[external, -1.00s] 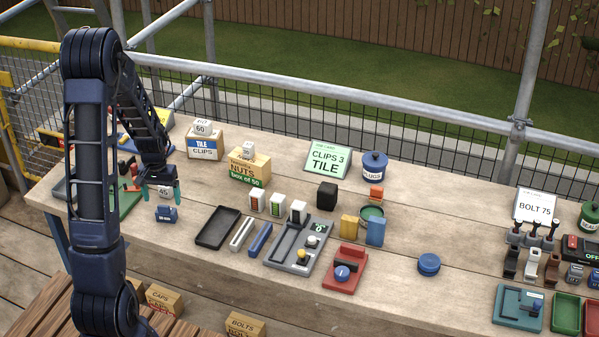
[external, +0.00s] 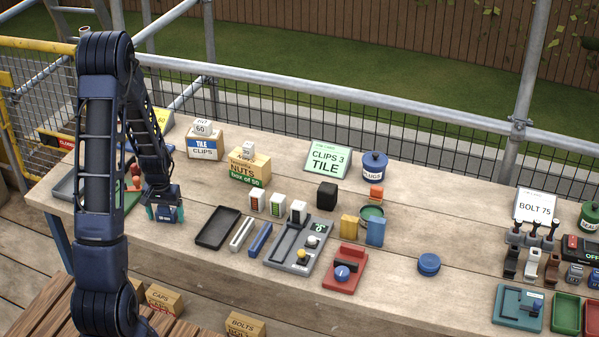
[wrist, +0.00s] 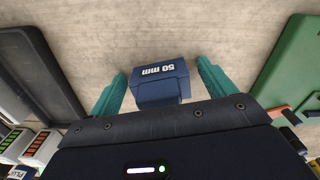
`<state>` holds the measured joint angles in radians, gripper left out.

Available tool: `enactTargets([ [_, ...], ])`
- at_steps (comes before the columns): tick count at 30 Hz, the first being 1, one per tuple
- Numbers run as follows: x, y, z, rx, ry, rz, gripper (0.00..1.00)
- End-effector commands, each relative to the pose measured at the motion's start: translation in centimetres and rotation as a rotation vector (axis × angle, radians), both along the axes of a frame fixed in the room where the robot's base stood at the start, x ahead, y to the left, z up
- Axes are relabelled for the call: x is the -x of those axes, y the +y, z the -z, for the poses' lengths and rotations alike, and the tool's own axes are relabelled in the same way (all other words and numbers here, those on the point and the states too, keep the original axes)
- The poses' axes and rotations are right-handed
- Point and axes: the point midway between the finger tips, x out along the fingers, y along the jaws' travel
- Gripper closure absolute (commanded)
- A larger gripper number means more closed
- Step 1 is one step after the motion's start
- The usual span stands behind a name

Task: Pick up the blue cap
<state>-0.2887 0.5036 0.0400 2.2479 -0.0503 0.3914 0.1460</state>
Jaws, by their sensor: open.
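A dark blue cap-like block (external: 166,216) marked "50 mm" sits on the bench near its front left edge. In the wrist view the block (wrist: 160,88) lies between the two teal fingers of my gripper (wrist: 160,72), with a small gap on each side. My gripper (external: 165,212) is open and low around the block, one finger to each side. A round blue lid (external: 428,265) lies flat on the bench, far to the right of my gripper.
A grey device (external: 299,245) and red device (external: 345,269) stand farther right. Tile clips (external: 205,147) and nuts (external: 249,169) boxes stand behind.

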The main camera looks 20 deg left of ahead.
Motion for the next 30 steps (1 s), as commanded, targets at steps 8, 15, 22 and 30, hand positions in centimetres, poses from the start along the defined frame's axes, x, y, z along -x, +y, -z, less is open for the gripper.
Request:
enactTargets([
  [8,0.0,0.0,0.0,0.000,0.000,0.000,0.39],
  [15,0.0,0.0,0.0,0.000,-0.001,0.000,0.65],
  [22,0.0,0.0,-0.3,0.000,-0.002,0.000,0.65],
  [30,-0.1,0.0,-3.6,-0.002,-0.005,0.001,0.65],
])
